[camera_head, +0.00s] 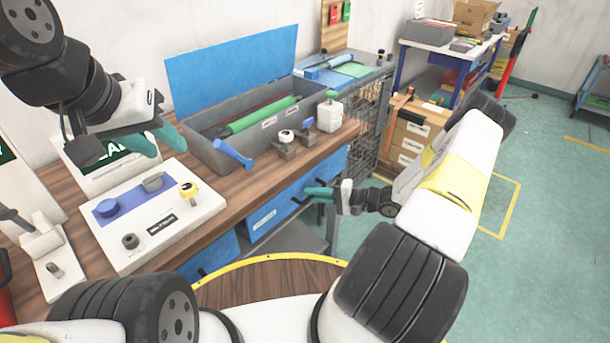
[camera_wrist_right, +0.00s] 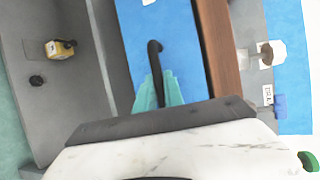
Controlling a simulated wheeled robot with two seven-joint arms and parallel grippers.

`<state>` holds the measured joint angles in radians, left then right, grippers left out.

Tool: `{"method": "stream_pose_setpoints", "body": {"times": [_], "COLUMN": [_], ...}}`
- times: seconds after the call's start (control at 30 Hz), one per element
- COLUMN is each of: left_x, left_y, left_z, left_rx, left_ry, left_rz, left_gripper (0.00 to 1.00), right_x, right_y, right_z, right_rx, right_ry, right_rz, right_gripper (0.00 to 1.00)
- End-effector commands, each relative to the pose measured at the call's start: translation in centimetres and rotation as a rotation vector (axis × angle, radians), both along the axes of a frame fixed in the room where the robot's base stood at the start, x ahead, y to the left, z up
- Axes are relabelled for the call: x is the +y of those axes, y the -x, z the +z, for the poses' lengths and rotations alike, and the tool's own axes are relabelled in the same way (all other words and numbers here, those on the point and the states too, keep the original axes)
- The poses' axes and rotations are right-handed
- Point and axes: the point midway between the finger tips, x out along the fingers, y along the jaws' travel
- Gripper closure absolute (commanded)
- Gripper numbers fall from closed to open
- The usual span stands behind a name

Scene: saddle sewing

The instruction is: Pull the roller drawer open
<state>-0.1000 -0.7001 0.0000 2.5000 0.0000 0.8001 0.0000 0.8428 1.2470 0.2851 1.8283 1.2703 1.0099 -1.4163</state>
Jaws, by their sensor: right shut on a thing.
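The blue drawer front (camera_head: 270,214) with a white label is under the wooden worktop's front edge. In the right wrist view the blue front (camera_wrist_right: 180,50) lies close along the wooden edge, with a black bar handle (camera_wrist_right: 153,58) standing on it. My right gripper (camera_head: 318,193) is at this front, and its teal fingers (camera_wrist_right: 158,92) are shut on the handle. The fingers hide the lower part of the handle. My left gripper (camera_head: 153,140) is open and empty above the worktop, over a white control panel.
A grey bin (camera_head: 205,150) with a green roller (camera_head: 262,115) and a raised blue lid (camera_head: 235,70) stands on the worktop (camera_head: 190,240). A grey lower shelf (camera_head: 290,238) lies below the drawer. Green floor (camera_head: 540,130) is open to the right.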

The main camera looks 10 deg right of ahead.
Motion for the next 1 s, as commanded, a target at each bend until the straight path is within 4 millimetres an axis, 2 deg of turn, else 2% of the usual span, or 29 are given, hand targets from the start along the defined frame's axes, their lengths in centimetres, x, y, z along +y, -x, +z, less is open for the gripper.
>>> {"method": "stream_pose_setpoints", "body": {"times": [0.83,1.0], "left_x": [0.0,0.0], "left_y": [0.0,0.0], "left_z": [0.0,0.0], "left_rx": [0.0,0.0], "left_ry": [0.0,0.0], "left_rz": [0.0,0.0], "left_gripper": [0.64,0.64], "right_x": [-0.06,-0.51], "right_y": [0.05,0.57], "right_z": [-0.07,-0.07], "right_rx": [0.001,0.002], "right_ry": [0.002,0.001], "right_rz": [0.0,-0.001], "right_gripper": [1.0,1.0]}}
